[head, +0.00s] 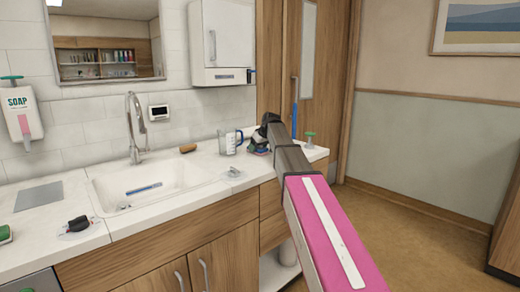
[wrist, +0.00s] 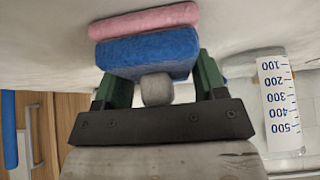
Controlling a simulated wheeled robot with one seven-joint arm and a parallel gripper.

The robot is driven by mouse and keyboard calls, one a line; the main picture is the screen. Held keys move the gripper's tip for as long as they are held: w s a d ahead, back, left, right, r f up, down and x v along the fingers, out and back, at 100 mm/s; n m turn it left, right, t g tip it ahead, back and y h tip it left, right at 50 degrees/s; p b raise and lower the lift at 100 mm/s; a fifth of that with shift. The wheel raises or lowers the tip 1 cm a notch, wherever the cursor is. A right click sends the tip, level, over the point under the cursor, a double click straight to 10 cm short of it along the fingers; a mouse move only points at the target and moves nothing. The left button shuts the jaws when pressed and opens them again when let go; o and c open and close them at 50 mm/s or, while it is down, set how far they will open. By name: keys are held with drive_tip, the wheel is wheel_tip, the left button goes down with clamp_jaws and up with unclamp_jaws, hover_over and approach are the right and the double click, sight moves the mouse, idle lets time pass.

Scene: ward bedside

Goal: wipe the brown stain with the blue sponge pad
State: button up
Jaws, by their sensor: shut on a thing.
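In the wrist view, my gripper (wrist: 157,82) has its green fingers on either side of the blue sponge pad (wrist: 148,52) and is shut on it. A small grey knob sits at the pad's near side, between the fingers. In the head view, my gripper (head: 259,143) is low over the right end of the white counter, mostly hidden by my arm, and I cannot make out the pad. I see no brown stain in either view; the pad, fingers and arm hide part of the counter.
A pink pad (wrist: 143,21) lies just beyond the blue one. A clear measuring jug (head: 229,143) stands close beside my gripper; it also shows in the wrist view (wrist: 281,105). A brown object (head: 188,148) lies behind the sink (head: 108,208).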

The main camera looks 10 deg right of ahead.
drive_tip(key=shift+w+a, duration=0.6)
drive_tip(key=shift+w, duration=0.2)
drive_tip(key=shift+w+a, duration=0.55)
drive_tip(key=shift+w, duration=0.25)
drive_tip(key=shift+r, duration=0.2)
drive_tip(key=shift+r, duration=2.85)
drive_tip(key=shift+r, duration=0.1)
drive_tip(key=shift+r, duration=1.45)
drive_tip(key=shift+s, duration=0.15)
